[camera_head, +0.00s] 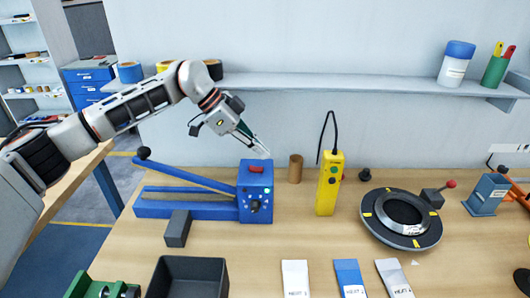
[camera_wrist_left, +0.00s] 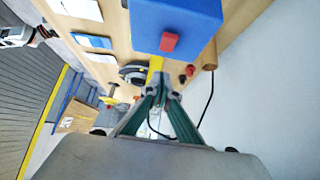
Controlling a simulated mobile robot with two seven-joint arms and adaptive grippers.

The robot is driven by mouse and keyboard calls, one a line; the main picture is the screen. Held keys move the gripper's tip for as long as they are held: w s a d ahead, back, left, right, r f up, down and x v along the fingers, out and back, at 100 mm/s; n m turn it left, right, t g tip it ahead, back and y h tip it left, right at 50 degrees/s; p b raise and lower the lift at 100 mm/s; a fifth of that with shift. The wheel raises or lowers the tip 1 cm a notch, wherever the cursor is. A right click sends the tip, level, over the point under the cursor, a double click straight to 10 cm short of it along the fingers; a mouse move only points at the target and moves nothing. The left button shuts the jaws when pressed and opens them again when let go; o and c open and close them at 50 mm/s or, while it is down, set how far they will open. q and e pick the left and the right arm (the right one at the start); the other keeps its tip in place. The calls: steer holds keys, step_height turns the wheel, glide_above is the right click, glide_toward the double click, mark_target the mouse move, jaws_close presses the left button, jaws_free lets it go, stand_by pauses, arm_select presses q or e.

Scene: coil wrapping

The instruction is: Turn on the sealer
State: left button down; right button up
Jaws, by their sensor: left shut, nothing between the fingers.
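The sealer (camera_head: 256,205) is a blue machine on the table, left of centre. It has a long blue lever arm (camera_head: 190,174) with a black ball knob, raised at its left end. A red switch (camera_head: 257,169) sits on top of its box, and a dial and a small bright green spot show on the front. In the left wrist view, the blue box and the red switch (camera_wrist_left: 170,42) show close to the fingers. My left gripper (camera_head: 263,153) is shut and empty, just above and behind the box, apart from the switch. My right gripper is not in view.
A brown cylinder (camera_head: 295,168) and a yellow pendant control (camera_head: 329,185) with a black cable stand right of the sealer. A black ring (camera_head: 372,228) lies farther right. A grey block (camera_head: 178,228) and dark bin (camera_head: 188,278) are in front. A wall shelf (camera_head: 330,82) runs above.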

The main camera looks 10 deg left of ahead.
mark_target(256, 168)
arm_select(q)
steer(key=r, duration=0.1)
steer(key=a+r+b, duration=0.1)
steer(key=r, duration=0.1)
steer(key=shift+s+a, duration=0.15)
steer(key=w+v, duration=0.1)
steer(key=v, duration=0.6)
steer(key=shift+s+b, duration=0.35)
steer(key=shift+s, duration=0.1)
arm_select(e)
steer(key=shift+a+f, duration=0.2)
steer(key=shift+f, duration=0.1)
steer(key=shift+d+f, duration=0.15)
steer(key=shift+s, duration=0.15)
